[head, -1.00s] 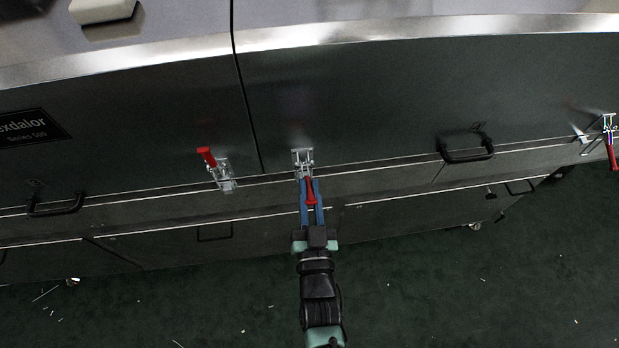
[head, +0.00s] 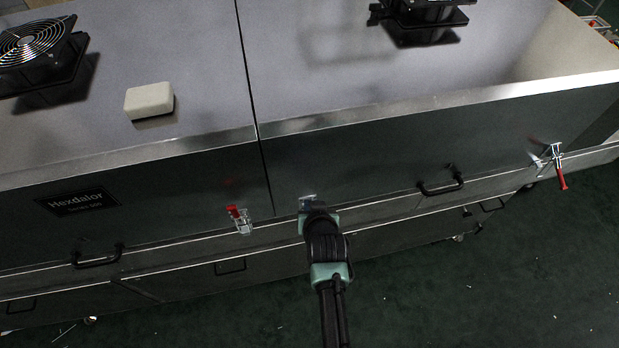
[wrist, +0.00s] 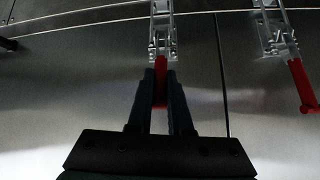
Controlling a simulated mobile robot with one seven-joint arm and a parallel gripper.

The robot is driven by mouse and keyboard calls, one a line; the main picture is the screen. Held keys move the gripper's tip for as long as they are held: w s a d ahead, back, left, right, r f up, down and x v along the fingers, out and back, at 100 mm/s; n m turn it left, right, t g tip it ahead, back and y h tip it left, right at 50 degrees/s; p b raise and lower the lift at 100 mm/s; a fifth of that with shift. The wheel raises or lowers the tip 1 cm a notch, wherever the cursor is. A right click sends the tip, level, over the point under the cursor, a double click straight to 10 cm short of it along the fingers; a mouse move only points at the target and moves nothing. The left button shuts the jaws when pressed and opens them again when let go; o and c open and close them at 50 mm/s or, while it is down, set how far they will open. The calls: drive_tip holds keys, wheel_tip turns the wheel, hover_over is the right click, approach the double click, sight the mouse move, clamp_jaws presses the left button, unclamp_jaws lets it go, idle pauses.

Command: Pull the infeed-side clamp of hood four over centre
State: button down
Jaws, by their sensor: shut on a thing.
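The held clamp has a bright metal base, a sliver of which (head: 308,199) shows in the head view beside the hood seam. In the wrist view its metal linkage (wrist: 162,38) is at top centre. Its red handle (wrist: 160,88) runs from there down between the two dark fingers of my gripper (wrist: 160,78). My gripper is shut on that handle. In the head view my wrist (head: 322,220) covers the handle and fingers, so the handle's angle is hidden there. A neighbouring clamp (head: 243,225) sits across the seam, its red handle up; it also shows in the wrist view (wrist: 276,35).
Black bar handles (head: 440,187) (head: 98,257) stick out from the hood fronts. Another red-handled clamp (head: 557,162) is at the far right, handle down. Fans (head: 40,52) and a pale block (head: 149,101) are on top.

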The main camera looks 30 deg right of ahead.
drive_tip(key=shift+w+d+r+g+y+p, duration=0.1)
drive_tip(key=shift+w+r+g+y+p, duration=0.05)
drive_tip(key=shift+w+g, duration=0.35)
drive_tip(key=shift+w+d+r+g+y+p, duration=0.1)
drive_tip(key=shift+w+d+g+y, duration=0.2)
drive_tip(key=shift+g, duration=0.35)
drive_tip(key=shift+w+a+r+g+y+p, duration=0.1)
drive_tip(key=shift+w+r+g+p, duration=0.05)
drive_tip(key=shift+w+g, duration=0.35)
drive_tip(key=c, duration=0.8)
unclamp_jaws()
drive_tip(key=shift+c, duration=0.2)
drive_tip(key=v, duration=1.3)
drive_tip(key=shift+w, duration=0.15)
